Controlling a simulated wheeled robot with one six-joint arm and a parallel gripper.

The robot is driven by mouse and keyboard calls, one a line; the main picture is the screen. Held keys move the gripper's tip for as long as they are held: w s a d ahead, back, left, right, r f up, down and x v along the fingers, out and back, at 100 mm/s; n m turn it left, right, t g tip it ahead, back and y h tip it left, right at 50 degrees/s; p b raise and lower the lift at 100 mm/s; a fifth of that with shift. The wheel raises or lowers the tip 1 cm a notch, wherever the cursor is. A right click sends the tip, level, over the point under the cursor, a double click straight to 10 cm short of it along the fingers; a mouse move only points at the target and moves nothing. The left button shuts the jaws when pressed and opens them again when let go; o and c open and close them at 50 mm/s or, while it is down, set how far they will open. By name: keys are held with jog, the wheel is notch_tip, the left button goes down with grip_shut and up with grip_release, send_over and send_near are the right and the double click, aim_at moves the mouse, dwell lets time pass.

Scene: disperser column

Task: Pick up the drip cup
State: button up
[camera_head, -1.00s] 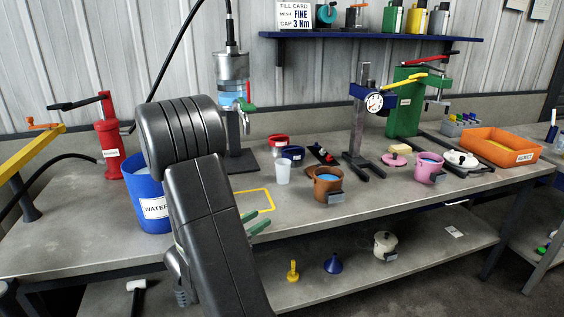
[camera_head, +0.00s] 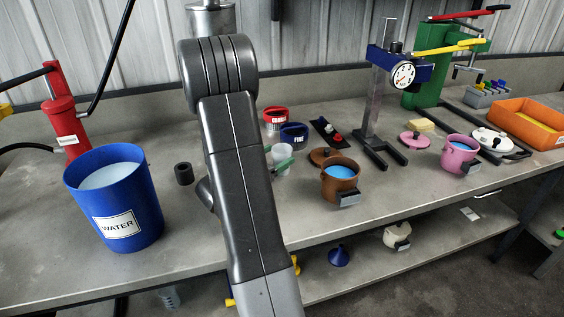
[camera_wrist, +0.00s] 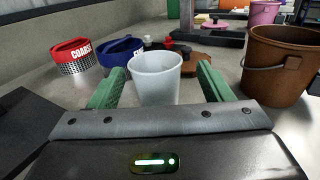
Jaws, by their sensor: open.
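The drip cup looks to be the small translucent white cup (camera_wrist: 156,78), upright on the bench in the wrist view. In the head view the cup (camera_head: 281,158) is partly hidden behind my arm and a green finger. My gripper (camera_wrist: 160,88) is open, with one green finger on each side of the cup. The left finger is close to the cup's wall, and the right one shows a wider gap. I cannot tell whether either finger touches it. In the head view only a bit of my gripper (camera_head: 283,165) shows.
A brown pot (camera_head: 340,180) stands to the right of the cup. A blue WATER bucket (camera_head: 115,197) stands left, near a small black cylinder (camera_head: 184,174). Open bench lies in front.

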aim_at(288, 148)
jog(key=shift+x, duration=2.65)
jog(key=shift+w+a, duration=0.15)
jog(key=shift+a, duration=0.05)
jog(key=c, duration=1)
